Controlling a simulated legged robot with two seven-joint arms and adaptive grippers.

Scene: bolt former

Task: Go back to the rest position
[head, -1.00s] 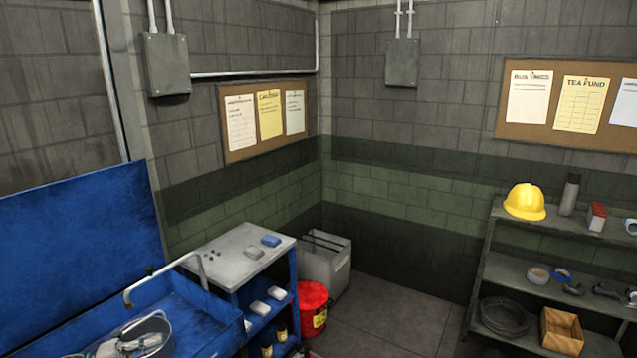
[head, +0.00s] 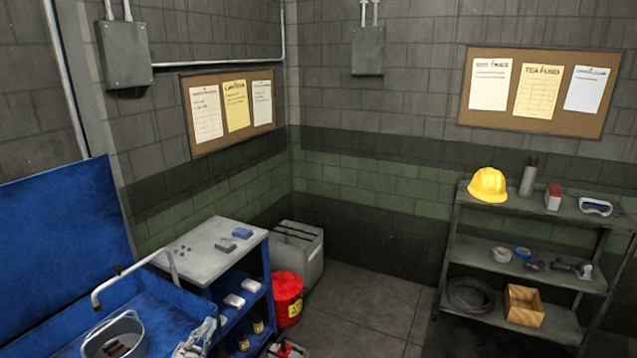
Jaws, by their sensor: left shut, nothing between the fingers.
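Dark brown pieces lie in the pan. My right gripper is not in view.
A blue-framed cart (head: 205,262) with small boxes and bottles stands right of the washer. Beyond are a red bin (head: 287,290) and a grey box (head: 310,262). A shelf unit (head: 540,262) with a yellow helmet (head: 488,186) stands right. The middle floor (head: 365,305) is clear.

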